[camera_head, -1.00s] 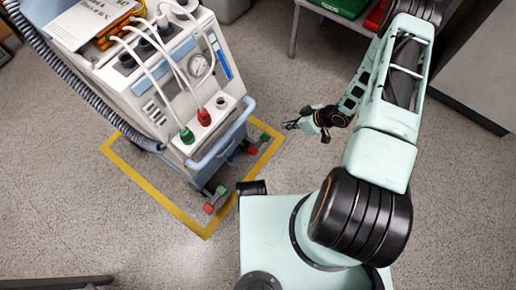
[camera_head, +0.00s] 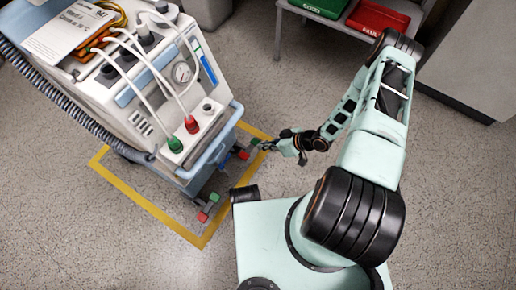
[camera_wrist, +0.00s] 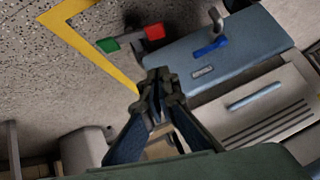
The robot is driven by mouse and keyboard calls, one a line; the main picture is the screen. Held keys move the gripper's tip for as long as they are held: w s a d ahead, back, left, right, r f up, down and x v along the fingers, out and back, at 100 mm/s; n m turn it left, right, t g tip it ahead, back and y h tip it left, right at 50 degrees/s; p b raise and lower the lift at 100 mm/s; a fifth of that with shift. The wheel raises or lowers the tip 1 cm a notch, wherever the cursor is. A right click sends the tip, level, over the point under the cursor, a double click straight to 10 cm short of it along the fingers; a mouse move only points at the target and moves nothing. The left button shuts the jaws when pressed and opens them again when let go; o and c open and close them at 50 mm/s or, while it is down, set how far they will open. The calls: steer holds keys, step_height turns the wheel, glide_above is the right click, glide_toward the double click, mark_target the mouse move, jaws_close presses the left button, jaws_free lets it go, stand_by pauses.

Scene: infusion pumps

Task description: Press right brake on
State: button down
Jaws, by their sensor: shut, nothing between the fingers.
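The pump cart (camera_head: 150,90) stands at the left, with a light-blue front and handle bar. Its right brake (camera_head: 249,150) is low at the front right corner, with a red pedal and a green pedal. The left brake (camera_head: 208,207), also red and green, is nearer to me. My gripper (camera_head: 266,147) is shut and empty, close beside the right brake; contact cannot be told. In the wrist view the closed fingertips (camera_wrist: 160,78) show below a green pedal (camera_wrist: 108,45) and a red pedal (camera_wrist: 153,32), apart from them in the picture.
Yellow tape (camera_head: 150,207) marks the floor around the cart. A grey table (camera_head: 325,22) with green and red bins stands at the back. A grey cabinet (camera_head: 465,60) is at the back right. The floor between the cart and the table is clear.

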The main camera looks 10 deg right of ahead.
steer(key=b, duration=0.3)
glide_above(242, 154)
steer(key=d, duration=0.3)
steer(key=f, duration=0.6)
steer(key=shift+s+f, duration=0.25)
steer(key=shift+s+f+b, duration=0.15)
steer(key=shift+f+b, duration=0.05)
steer(key=shift+f, duration=0.4)
steer(key=shift+s+f+b, duration=0.15)
steer(key=shift+f+b, duration=0.05)
steer(key=shift+f, duration=0.4)
steer(key=shift+a+f, duration=0.1)
steer(key=shift+f, duration=0.35)
steer(key=shift+s+r, duration=0.1)
steer(key=shift+s, duration=0.05)
